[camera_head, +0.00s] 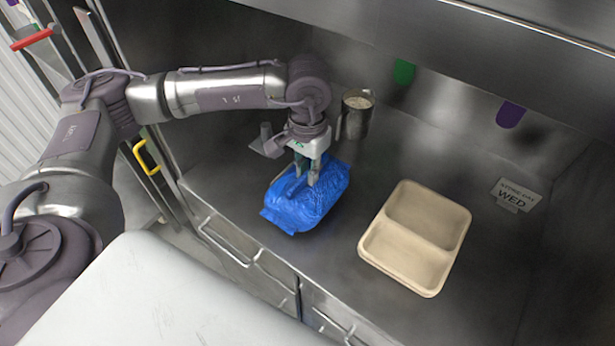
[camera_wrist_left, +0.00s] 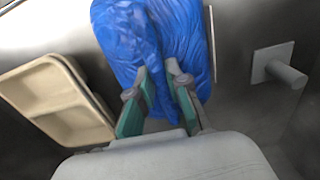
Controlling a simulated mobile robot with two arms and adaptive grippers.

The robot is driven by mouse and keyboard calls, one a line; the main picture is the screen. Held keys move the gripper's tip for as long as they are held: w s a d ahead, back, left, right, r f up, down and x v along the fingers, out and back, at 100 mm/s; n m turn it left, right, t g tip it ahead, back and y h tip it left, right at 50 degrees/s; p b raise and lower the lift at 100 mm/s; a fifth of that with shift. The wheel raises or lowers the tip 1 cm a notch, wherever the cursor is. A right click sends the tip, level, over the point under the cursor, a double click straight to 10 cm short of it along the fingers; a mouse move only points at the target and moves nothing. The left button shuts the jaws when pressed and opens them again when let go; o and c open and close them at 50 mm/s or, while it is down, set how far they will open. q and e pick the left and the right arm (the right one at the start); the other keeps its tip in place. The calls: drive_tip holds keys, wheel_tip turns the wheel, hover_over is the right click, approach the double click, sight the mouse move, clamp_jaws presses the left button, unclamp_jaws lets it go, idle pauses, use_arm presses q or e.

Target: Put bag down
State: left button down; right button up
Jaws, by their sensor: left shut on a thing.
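A blue bag (camera_head: 318,204) is at the left part of the steel counter in the head view. My left gripper (camera_head: 309,179) comes down on it from above and is shut on its top. In the left wrist view the same bag (camera_wrist_left: 180,45) fills the top middle, with the fingers of my left gripper (camera_wrist_left: 158,75) pinching its folds. The bag's underside is hidden, so I cannot tell whether it touches the counter. My right gripper is not in view.
An empty beige two-compartment tray (camera_head: 460,225) lies to the right of the bag. A metal cup (camera_head: 355,118) with pale contents stands behind the bag. A "WED" label (camera_head: 512,196) is at the far right. The counter's front edge is close to the bag.

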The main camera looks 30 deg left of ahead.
use_arm(q)
wheel_tip(320, 180, down, 3)
drive_tip(key=shift+p, duration=0.65)
drive_tip(key=shift+f, duration=0.2)
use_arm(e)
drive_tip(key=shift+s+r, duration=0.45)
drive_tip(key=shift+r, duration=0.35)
use_arm(q)
drive_tip(key=shift+f, duration=0.15)
drive_tip(key=c, duration=1.1)
unclamp_jaws()
drive_tip(key=shift+s, duration=0.1)
drive_tip(key=shift+c, duration=0.2)
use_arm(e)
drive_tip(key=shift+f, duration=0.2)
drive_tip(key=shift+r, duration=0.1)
